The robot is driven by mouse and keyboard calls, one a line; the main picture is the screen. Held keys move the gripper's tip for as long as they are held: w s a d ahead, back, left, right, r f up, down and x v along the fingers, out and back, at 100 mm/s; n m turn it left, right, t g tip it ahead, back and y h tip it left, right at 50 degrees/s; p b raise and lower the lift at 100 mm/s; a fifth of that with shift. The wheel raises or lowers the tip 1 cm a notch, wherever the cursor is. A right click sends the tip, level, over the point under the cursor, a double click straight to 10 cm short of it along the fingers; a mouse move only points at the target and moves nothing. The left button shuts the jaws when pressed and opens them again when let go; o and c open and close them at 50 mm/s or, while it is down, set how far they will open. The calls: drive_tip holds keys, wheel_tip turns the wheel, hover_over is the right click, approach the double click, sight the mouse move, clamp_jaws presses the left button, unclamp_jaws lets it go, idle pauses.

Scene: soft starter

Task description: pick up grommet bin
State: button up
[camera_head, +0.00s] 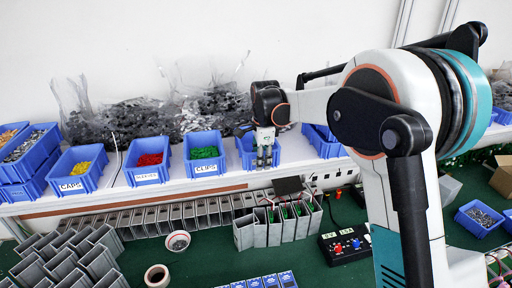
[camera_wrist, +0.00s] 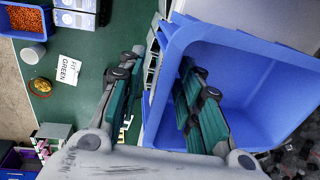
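A blue open bin (camera_head: 246,154) stands on the white shelf, right of the bin labelled CLIPS. I see no readable label on it, so I cannot confirm it is the grommet bin. My gripper (camera_head: 264,163) is at its front, partly covering it. In the wrist view the same bin (camera_wrist: 255,85) fills the right side and its visible inside looks empty. My gripper (camera_wrist: 160,60) is open there, with one finger left of the bin's near rim and the other over its inside. I cannot tell whether either finger touches the wall.
Left on the shelf are the CLIPS bin (camera_head: 204,154) with green parts, a bin with red parts (camera_head: 148,161) and the CAPS bin (camera_head: 77,170). More blue bins (camera_head: 325,142) stand right. Grey cases (camera_head: 277,226) stand below. Clear bags (camera_head: 210,105) lie behind.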

drive_tip(key=shift+c, duration=0.2)
clamp_jaws()
drive_tip(key=shift+r, duration=0.1)
